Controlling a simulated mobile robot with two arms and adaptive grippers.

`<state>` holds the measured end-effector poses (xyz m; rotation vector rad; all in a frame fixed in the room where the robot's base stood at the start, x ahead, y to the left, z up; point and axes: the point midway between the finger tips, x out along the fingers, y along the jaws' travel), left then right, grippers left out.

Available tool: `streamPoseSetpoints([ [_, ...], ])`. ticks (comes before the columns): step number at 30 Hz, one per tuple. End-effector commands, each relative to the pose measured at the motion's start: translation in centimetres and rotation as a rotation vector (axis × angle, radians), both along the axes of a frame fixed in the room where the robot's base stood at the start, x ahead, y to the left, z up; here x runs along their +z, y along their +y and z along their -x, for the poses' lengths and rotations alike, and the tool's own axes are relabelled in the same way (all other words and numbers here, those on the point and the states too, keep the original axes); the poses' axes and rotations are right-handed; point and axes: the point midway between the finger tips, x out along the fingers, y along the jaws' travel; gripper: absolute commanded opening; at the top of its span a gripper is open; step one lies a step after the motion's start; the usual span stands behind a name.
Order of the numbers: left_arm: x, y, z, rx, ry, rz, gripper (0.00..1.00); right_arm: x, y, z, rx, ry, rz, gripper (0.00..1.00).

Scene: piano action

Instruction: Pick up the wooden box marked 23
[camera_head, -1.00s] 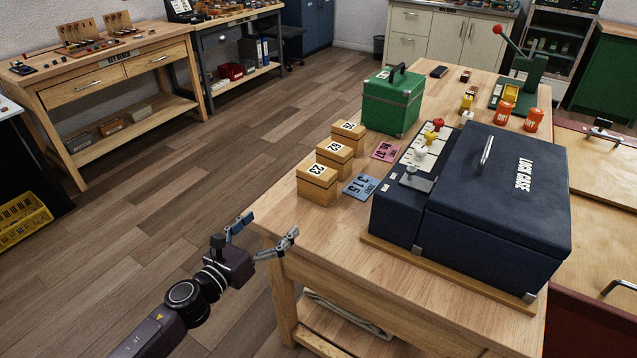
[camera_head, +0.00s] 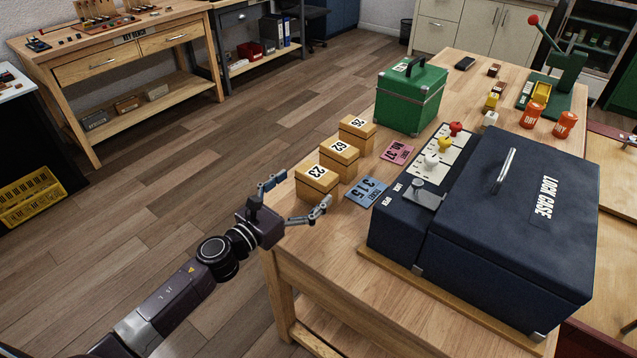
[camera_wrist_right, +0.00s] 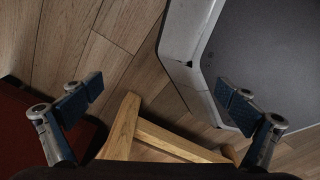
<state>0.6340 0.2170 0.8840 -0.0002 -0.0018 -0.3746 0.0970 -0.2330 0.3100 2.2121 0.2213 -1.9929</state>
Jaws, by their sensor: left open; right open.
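The wooden box marked 23 (camera_head: 317,184) sits on the workbench near its left edge, the nearest in a row of three wooden boxes. My left gripper (camera_head: 301,196) is open and empty. In the head view its fingers show just in front of and left of that box, apart from it as far as I can tell. My right gripper (camera_wrist_right: 157,103) is open and empty in the right wrist view, over the floor and a wooden frame piece. The box does not show in that view.
The boxes marked 62 (camera_head: 339,160) and 26 (camera_head: 357,135) stand behind. A blue ticket (camera_head: 366,191) and pink ticket (camera_head: 397,153) lie to the right. A dark blue lock case (camera_head: 515,220) fills the bench's right front. A green case (camera_head: 411,97) stands farther back.

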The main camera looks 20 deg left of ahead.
Motion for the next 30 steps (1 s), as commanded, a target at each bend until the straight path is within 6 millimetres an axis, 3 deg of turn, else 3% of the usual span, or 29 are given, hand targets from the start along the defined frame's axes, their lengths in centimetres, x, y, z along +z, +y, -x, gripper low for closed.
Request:
streamPoseSetpoints([
  [6,0.4,-0.6,-2.5,0.002,-0.001,0.001,0.93,0.8,0.2,1.9,0.000,0.026,-0.001,1.00],
  [12,0.2,-1.4,-4.8,0.002,0.000,0.002,0.93,1.2,0.2,1.4,0.000,0.020,-0.001,1.00],
  [21,0.1,-1.6,-5.2,0.000,0.000,0.000,0.93,1.2,-0.1,0.6,0.001,0.008,0.001,1.00],
  [30,0.1,-1.6,-5.1,0.001,0.000,0.000,0.61,1.2,-0.4,0.6,0.000,0.007,0.005,1.00],
])
